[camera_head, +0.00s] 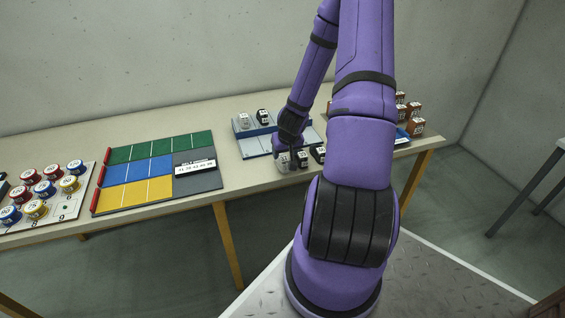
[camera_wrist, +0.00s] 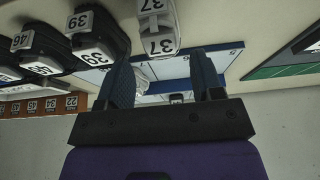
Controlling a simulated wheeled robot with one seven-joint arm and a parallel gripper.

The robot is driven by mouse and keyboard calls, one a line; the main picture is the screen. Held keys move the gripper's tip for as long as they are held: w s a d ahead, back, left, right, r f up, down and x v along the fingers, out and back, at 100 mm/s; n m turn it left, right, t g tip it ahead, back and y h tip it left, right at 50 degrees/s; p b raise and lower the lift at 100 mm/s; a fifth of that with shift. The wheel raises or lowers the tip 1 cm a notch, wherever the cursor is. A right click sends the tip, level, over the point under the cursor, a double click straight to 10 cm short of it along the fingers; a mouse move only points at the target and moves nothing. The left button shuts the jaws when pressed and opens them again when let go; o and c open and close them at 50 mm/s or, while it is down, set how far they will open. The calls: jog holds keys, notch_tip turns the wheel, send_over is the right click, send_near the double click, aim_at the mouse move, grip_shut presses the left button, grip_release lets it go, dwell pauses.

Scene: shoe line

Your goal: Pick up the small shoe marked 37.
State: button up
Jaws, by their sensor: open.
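The small light grey shoe marked 37 (camera_wrist: 158,28) is at the top of the wrist view, just beyond my gripper's fingertips (camera_wrist: 163,66) and roughly in line with the gap between them. Its 37 labels face the camera. In the head view, the pale grey shoe (camera_head: 283,163) stands at the table's front edge, below my gripper (camera_head: 287,150), which is partly hidden by its own wrist. My gripper is open and empty, with its two dark blue fingers apart. I cannot tell whether a finger touches the shoe.
Black shoes, one marked 39 (camera_wrist: 95,35), stand close beside the grey shoe. A blue rack (camera_head: 252,131) behind holds a pale shoe (camera_head: 243,121) and a black shoe (camera_head: 263,115). A coloured board (camera_head: 152,168) lies left. Brown numbered boxes (camera_head: 416,112) stand right.

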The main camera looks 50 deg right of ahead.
aim_at(282, 155)
jog(key=shift+x, duration=2.85)
jog(key=shift+w, duration=0.2)
jog(key=c, duration=0.7)
jog(key=shift+r, duration=0.2)
